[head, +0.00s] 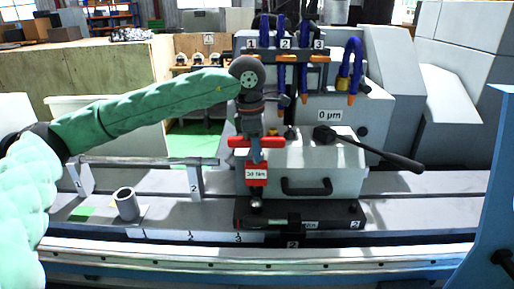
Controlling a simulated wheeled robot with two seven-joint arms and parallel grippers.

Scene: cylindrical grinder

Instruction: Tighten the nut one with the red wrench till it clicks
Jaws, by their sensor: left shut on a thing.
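My left gripper (256,149) points down in front of the grey machine block, at the end of my green-sleeved arm. It is shut on the red wrench (257,174), which hangs upright below it and carries a small white label. The wrench's lower tip is just above or against the dark base (346,217) at the block's foot; I cannot tell if it touches. The nut is not clearly visible; it may be hidden at the wrench's tip. My right gripper is not in view.
A black lever (385,153) sticks out right of the block (340,170), below a "0 µm" sign (329,115). Blue hoses (354,65) hang above. A grey cylinder (127,203) stands on the bed at left, near a horizontal bar (150,161). The front rail (330,262) is clear.

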